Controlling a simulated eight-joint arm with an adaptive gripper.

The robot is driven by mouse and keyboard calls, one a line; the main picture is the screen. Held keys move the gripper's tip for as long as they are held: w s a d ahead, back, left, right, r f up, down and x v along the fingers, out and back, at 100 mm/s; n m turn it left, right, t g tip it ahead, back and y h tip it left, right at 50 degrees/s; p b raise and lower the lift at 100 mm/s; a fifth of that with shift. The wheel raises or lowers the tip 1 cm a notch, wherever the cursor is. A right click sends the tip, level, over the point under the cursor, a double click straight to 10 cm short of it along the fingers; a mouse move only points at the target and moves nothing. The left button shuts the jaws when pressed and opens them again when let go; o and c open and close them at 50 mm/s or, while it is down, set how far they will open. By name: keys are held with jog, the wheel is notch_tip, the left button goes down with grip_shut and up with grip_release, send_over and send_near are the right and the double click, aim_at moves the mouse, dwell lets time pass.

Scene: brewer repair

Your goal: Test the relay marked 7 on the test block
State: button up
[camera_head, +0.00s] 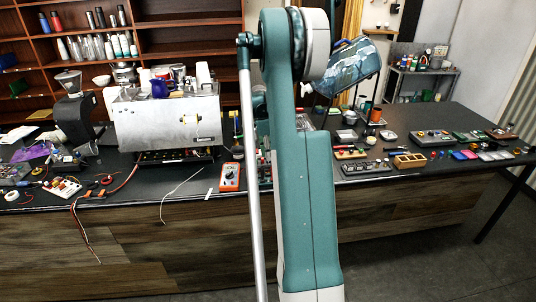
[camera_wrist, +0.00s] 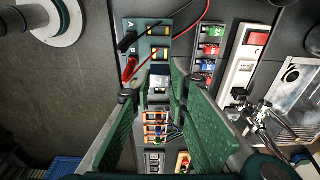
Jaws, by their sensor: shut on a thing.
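In the wrist view, my gripper (camera_wrist: 158,94) has its two green fingers on either side of a small pale grey block (camera_wrist: 158,82), which it grips. This block may be a relay; I cannot read a number on it. A dark teal block marked A and B (camera_wrist: 146,42), apparently the test block, lies just beyond it. It has yellow-lined slots, and a red clip (camera_wrist: 130,68) and a black clip (camera_wrist: 129,26) sit at its edge. I cannot tell whether the held block touches it. In the head view my arm hides the gripper.
A rack with red, green and blue pieces (camera_wrist: 209,52) stands right of the test block. An orange multimeter (camera_head: 230,177) lies on the dark bench left of my arm, near the metal brewer (camera_head: 168,122). Red and black leads cross above the test block. Small parts crowd the bench's right side.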

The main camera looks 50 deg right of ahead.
aim_at(268, 162)
jog(key=shift+f, duration=0.2)
jog(key=shift+f+b, duration=0.75)
jog(key=shift+f, duration=1.9)
jog(key=shift+f+b, duration=0.8)
jog(key=shift+b, duration=0.4)
dwell(1.5)
jog(key=shift+r, duration=0.2)
dwell(2.1)
